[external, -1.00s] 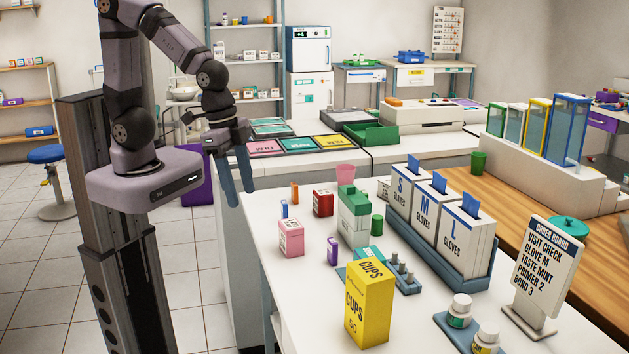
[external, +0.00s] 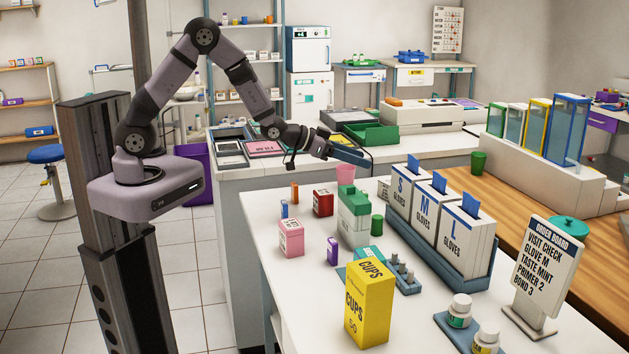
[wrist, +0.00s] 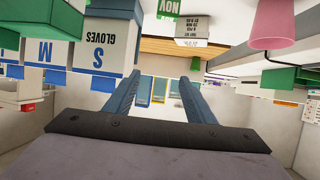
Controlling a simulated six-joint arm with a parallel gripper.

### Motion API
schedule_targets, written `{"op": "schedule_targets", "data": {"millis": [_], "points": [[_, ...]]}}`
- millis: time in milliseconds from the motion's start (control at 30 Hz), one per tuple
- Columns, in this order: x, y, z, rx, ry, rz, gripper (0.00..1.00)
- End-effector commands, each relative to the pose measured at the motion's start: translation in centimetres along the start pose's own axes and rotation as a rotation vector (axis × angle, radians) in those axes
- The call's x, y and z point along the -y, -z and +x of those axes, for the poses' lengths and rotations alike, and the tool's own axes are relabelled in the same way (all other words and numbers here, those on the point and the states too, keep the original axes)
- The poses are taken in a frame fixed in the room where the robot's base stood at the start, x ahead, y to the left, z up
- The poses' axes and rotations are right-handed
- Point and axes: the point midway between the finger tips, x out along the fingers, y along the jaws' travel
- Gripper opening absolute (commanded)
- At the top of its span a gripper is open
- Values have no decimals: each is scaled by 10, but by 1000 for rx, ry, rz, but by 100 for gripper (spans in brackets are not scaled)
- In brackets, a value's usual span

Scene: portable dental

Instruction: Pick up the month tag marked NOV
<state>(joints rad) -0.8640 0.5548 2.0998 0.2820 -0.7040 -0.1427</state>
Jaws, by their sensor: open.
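The NOV tag (wrist: 168,6) is a green piece with white letters, upside down and cut off by the top edge of the wrist view. It lies close to a small white printed box (wrist: 193,28). I cannot make out the tag in the external view, where the small box (external: 383,188) shows partly behind the glove boxes. My gripper (wrist: 158,77) is open, with nothing between its two blue fingers.
Glove boxes (external: 436,210) stand in a blue rack beside the small box. The pink cup (wrist: 275,20) is on the other side in the wrist view. A white and green box (external: 354,217), a yellow CUPS box (external: 369,305) and an order board (external: 545,262) stand nearer.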

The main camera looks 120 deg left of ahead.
Motion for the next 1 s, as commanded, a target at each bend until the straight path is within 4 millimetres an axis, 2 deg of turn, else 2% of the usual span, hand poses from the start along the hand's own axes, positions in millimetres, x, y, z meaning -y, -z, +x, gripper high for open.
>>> {"op": "schedule_targets", "data": {"millis": [100,200,433,800,1000], "points": [[-1,-18,7,3,-1,1,50],[-1,-25,10,1,-1,1,50],[-1,-30,12,0,-1,1,50],[-1,-59,24,2,-1,2,50],[-1,-62,26,-1,-1,2,50]]}}
